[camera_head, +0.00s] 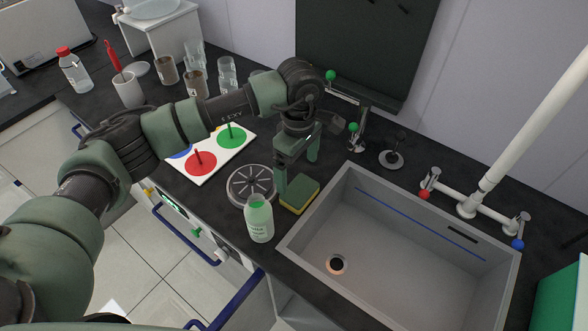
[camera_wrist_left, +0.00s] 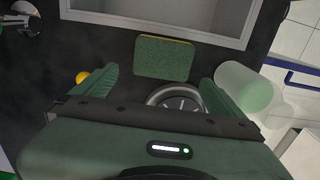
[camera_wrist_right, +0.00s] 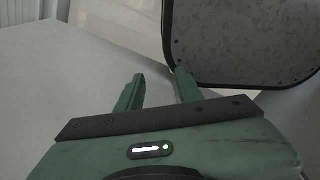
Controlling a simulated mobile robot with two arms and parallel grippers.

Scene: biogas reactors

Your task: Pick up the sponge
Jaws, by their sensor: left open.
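The sponge (camera_head: 300,195), green on top with a yellow layer below, lies on the dark counter at the left edge of the sink. It also shows in the left wrist view (camera_wrist_left: 164,58), just ahead of the fingers and between their lines. My left gripper (camera_head: 297,172) is open and empty above the counter, right beside the sponge, with fingers pointing down. In the left wrist view its two fingers (camera_wrist_left: 163,86) are wide apart. My right gripper (camera_wrist_right: 157,92) is open and empty in the right wrist view, over a pale surface.
A bottle with green liquid (camera_head: 259,219) stands close to the sponge. A round metal drain plate (camera_head: 251,185) lies behind the bottle. The grey sink (camera_head: 350,178) is to the right. A white board with coloured discs (camera_head: 188,176) and several beakers lie to the left.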

